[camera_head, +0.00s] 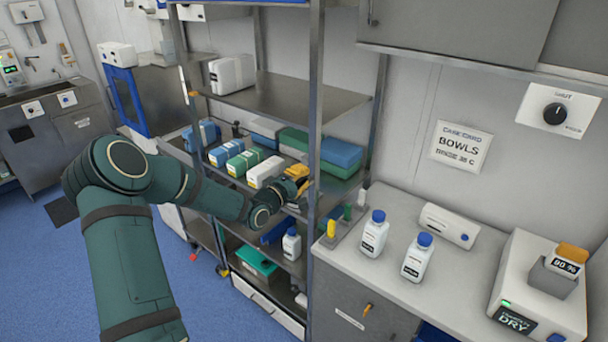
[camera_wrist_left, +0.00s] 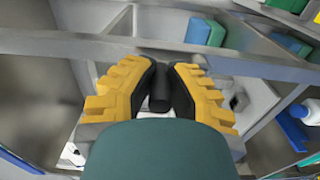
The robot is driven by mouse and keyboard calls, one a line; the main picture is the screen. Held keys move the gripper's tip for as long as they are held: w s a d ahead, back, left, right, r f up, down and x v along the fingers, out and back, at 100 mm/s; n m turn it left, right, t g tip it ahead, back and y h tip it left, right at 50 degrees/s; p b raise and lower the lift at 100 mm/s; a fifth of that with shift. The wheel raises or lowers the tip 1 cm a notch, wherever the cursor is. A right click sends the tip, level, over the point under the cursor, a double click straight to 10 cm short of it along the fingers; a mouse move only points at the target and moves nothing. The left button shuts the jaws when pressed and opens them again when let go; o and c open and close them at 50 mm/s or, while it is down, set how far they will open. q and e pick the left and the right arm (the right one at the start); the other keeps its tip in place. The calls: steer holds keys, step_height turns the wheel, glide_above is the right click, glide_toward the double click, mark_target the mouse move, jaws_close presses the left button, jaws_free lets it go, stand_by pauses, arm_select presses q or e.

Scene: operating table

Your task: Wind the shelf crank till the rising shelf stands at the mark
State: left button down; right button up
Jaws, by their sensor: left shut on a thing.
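My left gripper (camera_head: 298,181) reaches in at the front of the steel rack, beside its right front post. In the left wrist view its yellow fingers (camera_wrist_left: 160,78) are closed around a dark, round crank handle (camera_wrist_left: 160,92). The rest of the crank is mostly hidden by the fingers and wrist. A bare steel shelf (camera_head: 290,103) spans the rack above, with a white box (camera_head: 232,73) at its left; I take it for the rising shelf. A small orange marker (camera_head: 193,93) shows by a pale upright strip (camera_head: 184,84) at its left end. My right gripper is not in view.
Blue, green and white packs (camera_head: 243,162) fill the shelf below, close to my arm. The rack's right front post (camera_head: 315,130) stands close to my gripper. A counter (camera_head: 400,290) at right holds two white bottles (camera_head: 374,235) and a white device (camera_head: 545,280).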

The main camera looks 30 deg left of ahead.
arm_select(q)
steer(key=shift+a+r, duration=0.1)
steer(key=shift+a, duration=0.05)
stand_by(0.4)
steer(key=c, duration=0.9)
jaws_free()
steer(key=s, duration=0.8)
steer(key=s+a, duration=0.1)
steer(key=s, duration=0.3)
